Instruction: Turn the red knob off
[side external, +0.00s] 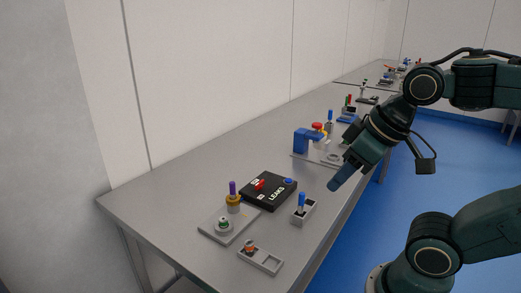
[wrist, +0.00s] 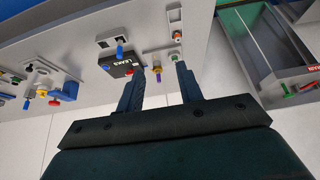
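A small red knob (side external: 260,184) sits on top of a black box (side external: 283,203) with white lettering, in the middle of the grey bench. Which way the knob is turned is too small to tell. A round blue button (side external: 289,181) is at the box's right corner. My gripper (side external: 333,187) is above the bench, to the right of the box and apart from it. In the wrist view my gripper (wrist: 160,71) has its two fingers spread with nothing between them.
A grey plate (side external: 219,235) with a purple-topped peg (side external: 233,190) stands left of the box. A grey holder with a blue peg (side external: 301,202) stands right of it, and a two-slot block (side external: 262,261) in front. A blue fixture (side external: 301,141) with another red part (side external: 318,127) stands farther back.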

